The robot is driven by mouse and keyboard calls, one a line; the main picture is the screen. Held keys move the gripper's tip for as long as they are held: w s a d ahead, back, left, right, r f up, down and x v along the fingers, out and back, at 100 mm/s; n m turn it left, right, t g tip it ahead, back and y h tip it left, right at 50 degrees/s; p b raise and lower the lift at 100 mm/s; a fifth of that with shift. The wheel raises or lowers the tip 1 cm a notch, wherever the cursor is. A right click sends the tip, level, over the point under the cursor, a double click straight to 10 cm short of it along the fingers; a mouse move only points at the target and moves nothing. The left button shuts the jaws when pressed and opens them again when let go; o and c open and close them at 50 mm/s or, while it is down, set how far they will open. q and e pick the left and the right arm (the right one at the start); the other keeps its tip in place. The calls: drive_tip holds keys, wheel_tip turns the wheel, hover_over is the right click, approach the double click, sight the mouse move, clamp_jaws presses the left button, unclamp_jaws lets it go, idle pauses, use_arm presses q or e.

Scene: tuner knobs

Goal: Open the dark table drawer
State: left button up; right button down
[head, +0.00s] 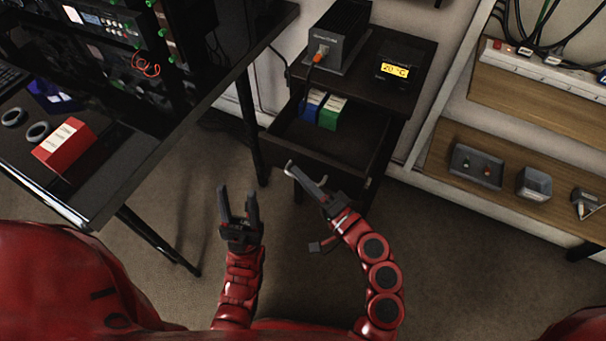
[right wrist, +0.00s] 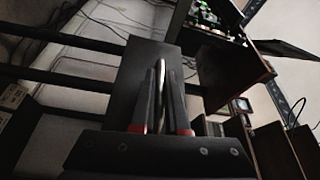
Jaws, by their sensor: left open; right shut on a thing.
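The dark table (head: 408,46) stands at the back centre in the head view. Its drawer (head: 318,157) is pulled out, with its inside showing. A blue box (head: 312,106) and a green box (head: 331,113) are at the back of the drawer. My right gripper (head: 305,177) is at the drawer's front, shut on its pale metal handle. In the right wrist view, a pale metal bar (right wrist: 160,95) lies between the close fingers. My left gripper (head: 238,200) is open and empty, to the left of the right one, apart from the drawer.
A grey power unit (head: 340,36) and a lit temperature display (head: 395,71) stand on the table. A dark desk (head: 125,170) with a red box (head: 63,145) is at the left. A wooden shelf (head: 420,178) is at the right. Carpet between is clear.

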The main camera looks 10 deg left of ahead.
drive_tip(key=c, duration=0.9)
unclamp_jaws()
drive_tip(key=shift+b+v, duration=2.25)
drive_tip(key=shift+v, duration=6.45)
drive_tip(key=shift+f, duration=0.1)
